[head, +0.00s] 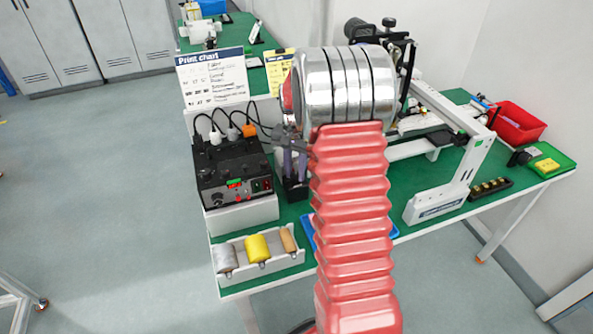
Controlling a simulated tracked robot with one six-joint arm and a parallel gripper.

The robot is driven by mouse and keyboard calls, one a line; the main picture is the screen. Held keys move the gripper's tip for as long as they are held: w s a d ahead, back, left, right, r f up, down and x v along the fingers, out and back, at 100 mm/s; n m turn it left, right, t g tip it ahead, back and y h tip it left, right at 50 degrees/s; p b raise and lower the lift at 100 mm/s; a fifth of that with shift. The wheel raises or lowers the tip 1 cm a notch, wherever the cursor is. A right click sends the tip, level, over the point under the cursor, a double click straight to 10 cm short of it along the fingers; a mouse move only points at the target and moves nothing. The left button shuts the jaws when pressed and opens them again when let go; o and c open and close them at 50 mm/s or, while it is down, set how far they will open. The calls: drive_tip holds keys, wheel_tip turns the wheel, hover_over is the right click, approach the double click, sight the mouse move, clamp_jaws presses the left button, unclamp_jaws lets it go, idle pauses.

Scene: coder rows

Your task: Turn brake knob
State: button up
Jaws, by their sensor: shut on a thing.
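My gripper (284,143) shows only in part, as grey pieces at the left of my arm's shiny wrist, above a dark holder. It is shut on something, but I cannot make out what. My wrist and red arm cover hide most of that spot. I cannot pick out the brake knob. The grey-white machine frame (449,190) stands to the right of my arm, with black parts (388,40) at its top behind the wrist. A black control box (233,172) with cables, a green light and small red knobs stands to the left, apart from my gripper.
A dark holder (294,191) with purple bottles stands just below my gripper. A white tray (284,264) holds grey, yellow and tan rollers at the front. A print chart (212,78) stands behind the box. A red bin (518,122) and green tray (547,161) lie far right.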

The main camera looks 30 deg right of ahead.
sight(296, 174)
drive_tip(key=shift+w+d+m, duration=0.1)
drive_tip(key=shift+d+m, duration=0.05)
drive_tip(key=shift+m, duration=1.05)
drive_tip(key=o, duration=0.8)
drive_tip(key=shift+c, duration=0.2)
drive_tip(key=shift+r, duration=0.1)
wheel_tip(296, 174, up, 14)
drive_tip(key=shift+f, duration=0.2)
